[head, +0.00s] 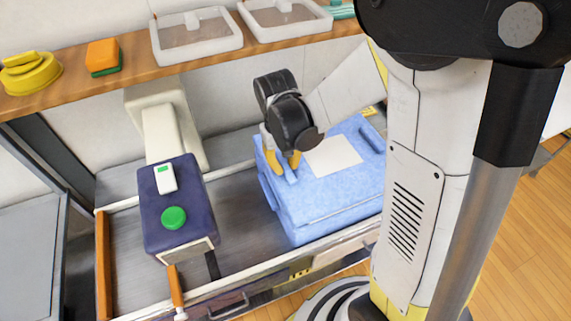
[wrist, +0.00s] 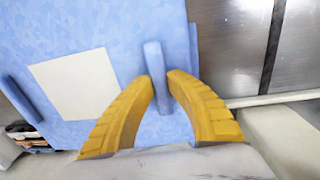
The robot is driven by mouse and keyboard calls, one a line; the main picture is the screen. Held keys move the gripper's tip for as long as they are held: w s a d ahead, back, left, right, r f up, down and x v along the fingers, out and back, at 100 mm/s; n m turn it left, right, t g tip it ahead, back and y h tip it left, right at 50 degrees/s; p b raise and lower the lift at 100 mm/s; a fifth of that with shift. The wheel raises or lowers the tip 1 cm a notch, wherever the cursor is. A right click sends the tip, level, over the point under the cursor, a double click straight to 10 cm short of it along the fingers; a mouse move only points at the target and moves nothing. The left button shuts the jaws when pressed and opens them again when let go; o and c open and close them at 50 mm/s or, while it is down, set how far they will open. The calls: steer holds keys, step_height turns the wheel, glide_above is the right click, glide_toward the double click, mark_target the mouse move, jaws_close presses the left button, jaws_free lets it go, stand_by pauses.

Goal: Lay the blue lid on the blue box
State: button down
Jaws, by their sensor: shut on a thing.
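The blue lid (head: 345,182) has a pale square label and a raised handle at two of its sides. It lies level over the blue box (head: 330,228) in the head view, its edges close to the box's. I cannot tell whether a small gap is left between them. My gripper (head: 282,166) points down at the lid's left side, its yellow fingers shut on the near handle. In the wrist view, my gripper (wrist: 161,86) has the handle (wrist: 156,62) between its fingertips, and the lid (wrist: 105,25) fills the left and middle.
A dark blue device (head: 190,232) with a green button stands left of the box on the grey worktop (head: 245,222). A wooden shelf (head: 135,75) behind holds a yellow item (head: 30,75), an orange and green sponge (head: 103,55) and white trays (head: 195,38). A wood-handled tool (head: 175,288) lies in front.

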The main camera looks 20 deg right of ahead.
steer(key=shift+f+b, duration=0.45)
steer(key=shift+b, duration=0.15)
stand_by(0.6)
steer(key=c, duration=0.7)
jaws_free()
steer(key=shift+r, duration=0.1)
steer(key=shift+r+p, duration=3.3)
steer(key=shift+r, duration=1.2)
steer(key=shift+s+b, duration=0.1)
steer(key=shift+b, duration=0.35)
